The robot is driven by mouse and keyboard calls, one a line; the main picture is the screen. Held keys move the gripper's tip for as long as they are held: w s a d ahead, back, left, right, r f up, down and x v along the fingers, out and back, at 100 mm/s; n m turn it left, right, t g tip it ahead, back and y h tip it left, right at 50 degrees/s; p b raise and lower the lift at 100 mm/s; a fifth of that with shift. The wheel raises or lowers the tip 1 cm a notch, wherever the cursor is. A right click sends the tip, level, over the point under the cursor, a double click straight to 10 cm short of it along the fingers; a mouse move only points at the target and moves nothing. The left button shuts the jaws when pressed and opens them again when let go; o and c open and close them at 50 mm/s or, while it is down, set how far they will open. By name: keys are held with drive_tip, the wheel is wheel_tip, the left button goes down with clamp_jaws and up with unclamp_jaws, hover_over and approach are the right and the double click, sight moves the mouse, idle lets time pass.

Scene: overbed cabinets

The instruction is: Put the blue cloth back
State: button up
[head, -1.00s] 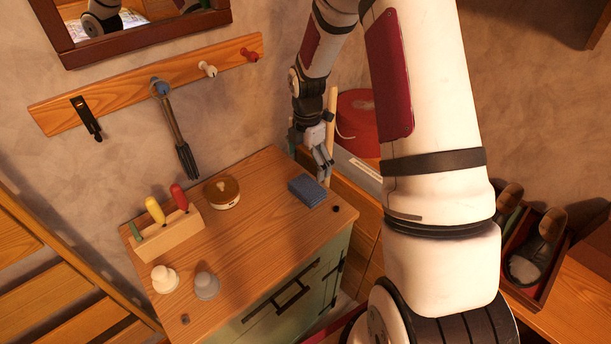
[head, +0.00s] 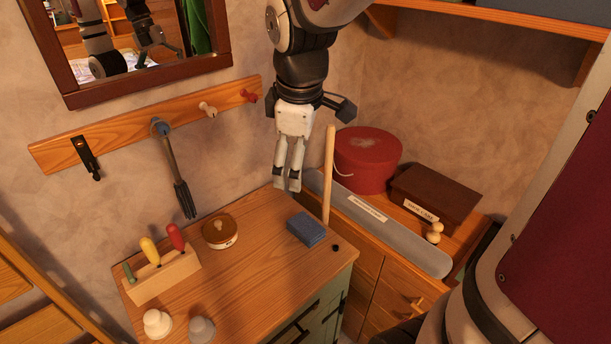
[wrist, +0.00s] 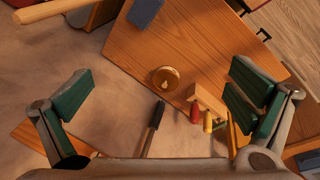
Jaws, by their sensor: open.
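The blue cloth (head: 306,229), a small folded block, lies on the wooden cabinet top (head: 262,264) near its right edge. It also shows at the top of the wrist view (wrist: 145,12). My gripper (head: 287,188) hangs above the back of the cabinet top, behind and a little left of the cloth, and touches nothing there. In the wrist view my gripper (wrist: 160,100) has its green-padded fingers spread wide with nothing between them.
A round wooden-lidded tin (head: 220,228), a block with coloured handles (head: 163,270) and two small knobs share the top. An upright wooden rod (head: 329,175) stands right of my gripper. A peg rail (head: 150,124) with a hanging brush (head: 175,168) is on the wall. A red round box (head: 367,160) stands right.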

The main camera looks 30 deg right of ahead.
drive_tip(key=s+a+r+m+t, duration=0.1)
drive_tip(key=s+a+r+m, duration=0.1)
drive_tip(key=s+m, duration=0.2)
drive_tip(key=s+a+r+m+t+y, duration=0.1)
drive_tip(key=s+a+r+m, duration=0.2)
drive_tip(key=s, duration=0.7)
drive_tip(key=shift+s+a+r+m+t, duration=0.2)
drive_tip(key=shift+r+m+t, duration=0.2)
drive_tip(key=shift+m, duration=0.8)
